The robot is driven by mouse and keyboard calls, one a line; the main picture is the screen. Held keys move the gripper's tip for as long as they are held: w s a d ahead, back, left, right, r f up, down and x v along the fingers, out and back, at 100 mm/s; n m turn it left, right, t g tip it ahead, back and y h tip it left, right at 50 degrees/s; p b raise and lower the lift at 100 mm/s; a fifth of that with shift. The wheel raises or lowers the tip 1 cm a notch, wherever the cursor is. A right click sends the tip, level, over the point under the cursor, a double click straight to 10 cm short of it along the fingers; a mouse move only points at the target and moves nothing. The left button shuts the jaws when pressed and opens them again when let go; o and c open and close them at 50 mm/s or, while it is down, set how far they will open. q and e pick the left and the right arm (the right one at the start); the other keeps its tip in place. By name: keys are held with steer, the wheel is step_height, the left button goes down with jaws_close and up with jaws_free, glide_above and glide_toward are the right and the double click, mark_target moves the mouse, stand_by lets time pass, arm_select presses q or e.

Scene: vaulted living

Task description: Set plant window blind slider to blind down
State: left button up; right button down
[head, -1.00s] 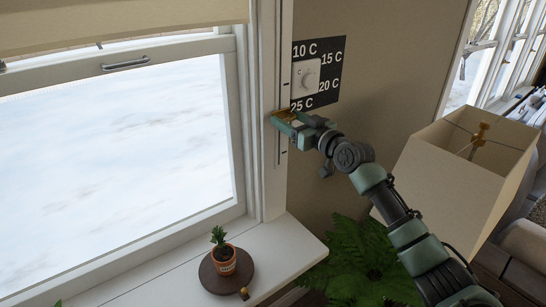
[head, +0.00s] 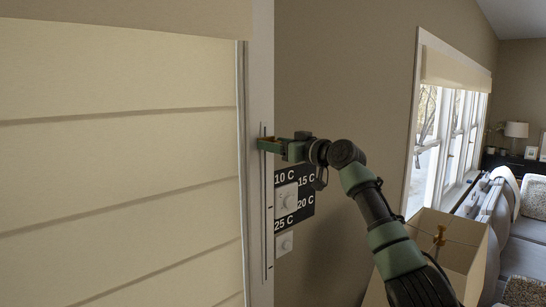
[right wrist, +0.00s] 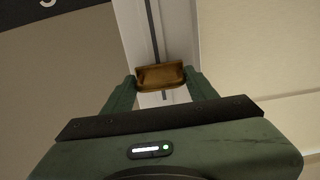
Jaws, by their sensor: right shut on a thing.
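The plant window blind (head: 120,165) is cream, with horizontal folds, and covers all of the window that shows in the head view. Its bottom edge is out of view. The slider track (head: 267,235) is a narrow upright slot on the white window frame. The slider knob is small and brass-coloured; it sits near the track's top and shows clearly in the right wrist view (right wrist: 160,75). My right gripper (head: 269,145) is shut on the knob, with one finger on each side in the right wrist view (right wrist: 161,83). My left gripper is not in view.
A black temperature panel (head: 307,201) with a white dial (head: 286,196) is on the wall just below my right gripper. A smaller white dial (head: 284,243) sits lower. A lampshade (head: 466,248) stands at lower right, near my right arm. A sofa (head: 520,257) is beyond.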

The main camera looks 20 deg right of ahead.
steer(key=shift+d+r, duration=0.1)
steer(key=shift+r, duration=0.75)
steer(key=shift+r, duration=0.1)
steer(key=c, duration=0.7)
jaws_free()
steer(key=shift+c, duration=0.2)
steer(key=shift+f, duration=0.25)
steer(key=shift+s+d+f, duration=0.1)
steer(key=shift+s, duration=0.1)
steer(key=b+v, duration=0.4)
steer(key=v, duration=0.3)
steer(key=shift+s, duration=0.15)
